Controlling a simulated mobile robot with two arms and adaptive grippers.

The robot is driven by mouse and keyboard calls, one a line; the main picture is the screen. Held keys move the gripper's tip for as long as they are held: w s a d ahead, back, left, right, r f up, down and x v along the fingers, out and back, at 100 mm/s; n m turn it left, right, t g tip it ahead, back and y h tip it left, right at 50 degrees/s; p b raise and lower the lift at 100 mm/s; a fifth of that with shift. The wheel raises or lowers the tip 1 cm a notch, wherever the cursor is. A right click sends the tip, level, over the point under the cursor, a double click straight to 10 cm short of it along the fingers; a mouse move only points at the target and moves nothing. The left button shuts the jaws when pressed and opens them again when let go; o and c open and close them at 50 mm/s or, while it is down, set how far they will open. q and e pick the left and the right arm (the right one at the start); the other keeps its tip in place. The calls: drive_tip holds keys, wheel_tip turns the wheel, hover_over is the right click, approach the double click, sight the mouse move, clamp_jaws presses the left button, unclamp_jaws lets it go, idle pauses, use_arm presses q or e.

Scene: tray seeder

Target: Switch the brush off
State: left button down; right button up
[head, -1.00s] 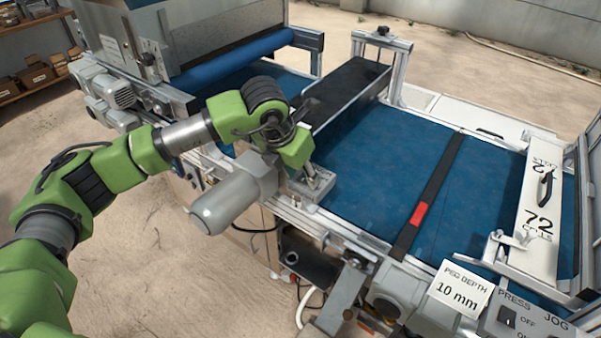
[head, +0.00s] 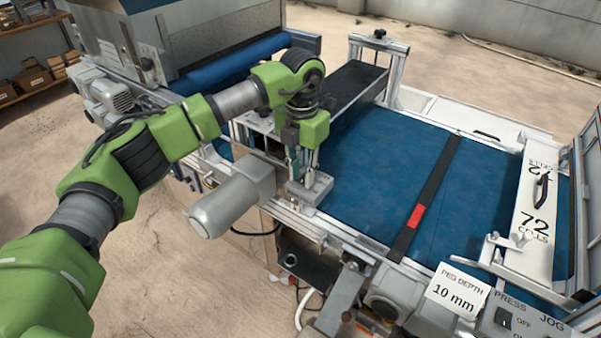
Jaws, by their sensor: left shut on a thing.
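The brush (head: 352,92) is the long black bar across the blue belt, in a metal frame. A grey motor (head: 230,200) sits at its near end on the machine's side rail. A small grey box (head: 318,188) stands on the rail beside the motor. My left gripper (head: 302,172) points down at this box, its fingers shut on a small part there that looks like the switch. The fingers mostly hide that part, so its on or off position cannot be read. My right gripper is not in view.
The blue belt (head: 378,165) is empty beyond the black strip with a red mark (head: 415,216). A white "72 cells" plate (head: 535,215) lies at right. A "peg depth 10 mm" sign (head: 458,290) and a press/jog panel (head: 520,318) are at lower right.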

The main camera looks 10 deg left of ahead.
use_arm(q)
drive_tip(key=shift+w+g, duration=0.1)
drive_tip(key=shift+g, duration=0.2)
drive_tip(key=c, duration=1.8)
unclamp_jaws()
drive_tip(key=r, duration=1.2)
drive_tip(key=shift+w+d, duration=0.15)
drive_tip(key=shift+w, duration=0.1)
